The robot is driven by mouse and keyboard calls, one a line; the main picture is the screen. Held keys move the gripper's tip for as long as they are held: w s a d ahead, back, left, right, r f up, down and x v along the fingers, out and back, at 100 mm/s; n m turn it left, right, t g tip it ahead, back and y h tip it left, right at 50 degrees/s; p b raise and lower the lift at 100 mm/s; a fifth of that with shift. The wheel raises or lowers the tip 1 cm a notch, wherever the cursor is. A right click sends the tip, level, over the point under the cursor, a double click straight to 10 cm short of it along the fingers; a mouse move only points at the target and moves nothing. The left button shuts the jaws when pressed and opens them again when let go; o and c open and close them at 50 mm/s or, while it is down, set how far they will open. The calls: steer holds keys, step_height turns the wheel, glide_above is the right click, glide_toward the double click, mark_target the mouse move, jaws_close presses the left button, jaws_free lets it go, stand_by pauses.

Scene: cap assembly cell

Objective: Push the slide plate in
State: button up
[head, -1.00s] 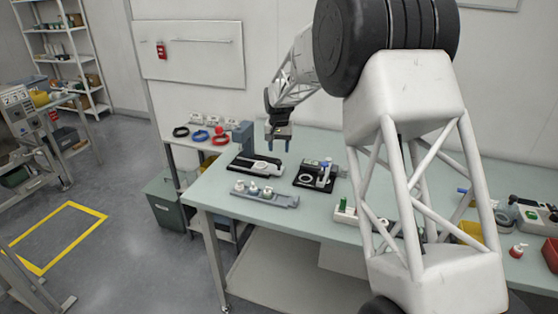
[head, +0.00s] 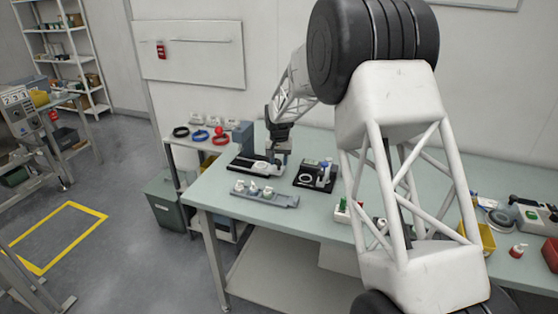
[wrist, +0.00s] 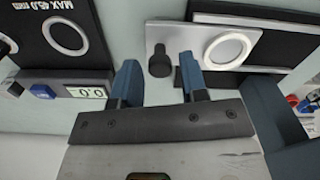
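The slide plate (wrist: 172,38) is a light silver plate with a white ring, on a black base, at the top right of the wrist view. A dark round knob (wrist: 160,58) stands at its left end. In the head view the black fixture (head: 240,162) lies near the table's left back corner, partly hidden by my gripper. My gripper (wrist: 158,75) is open, with its blue fingers apart on either side of the knob in the picture. Whether they touch it I cannot tell. In the head view my gripper (head: 277,168) is low at the fixture's right end.
A black gauge (wrist: 42,50) marked "MAX 45.0 mm", with a ring and small display, is left of my gripper; it also shows in the head view (head: 309,181). A grey tray (head: 283,203) with several small caps lies in front. A blue-grey block (head: 243,135) stands behind.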

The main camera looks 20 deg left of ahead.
mark_target(268, 167)
jaws_close()
steer(key=shift+a, duration=2.2)
steer(key=shift+o, duration=1.2)
jaws_free()
step_height(268, 167, up, 8)
steer(key=shift+f, duration=0.1)
